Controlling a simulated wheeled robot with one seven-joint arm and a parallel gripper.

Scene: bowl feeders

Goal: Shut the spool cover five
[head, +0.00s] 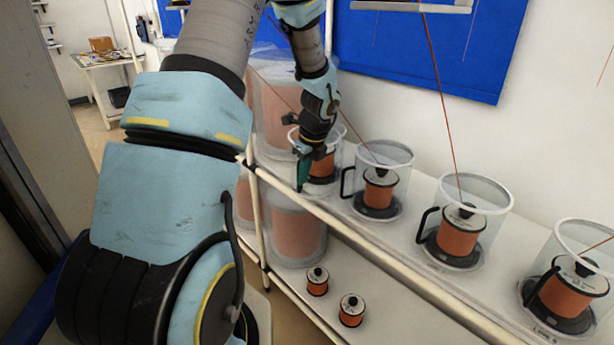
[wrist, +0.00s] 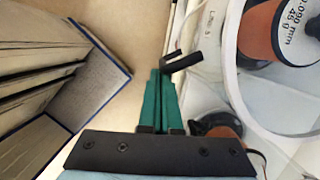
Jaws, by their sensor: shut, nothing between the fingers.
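The spool cover five (head: 342,158) is a clear cylinder with a white rim around a copper-coloured spool (head: 322,168), at the far end of the shelf row. Its rim also shows in the wrist view (wrist: 232,88), beside a small label that seems to end in 5. My gripper (head: 303,184) points down at the near side of this cover, partly hiding it. In the wrist view my green fingers (wrist: 160,78) are together and empty. Their tips are at the black handle (wrist: 184,61); I cannot tell whether they touch it. How far the cover is turned is unclear.
Similar clear covers with spools (head: 380,185) stand in a row along the white shelf (head: 405,235) to the right, with wires rising from them. Two loose spools (head: 317,281) sit on the lower shelf. A blue board (head: 440,50) hangs behind. A pale rail edges the shelf.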

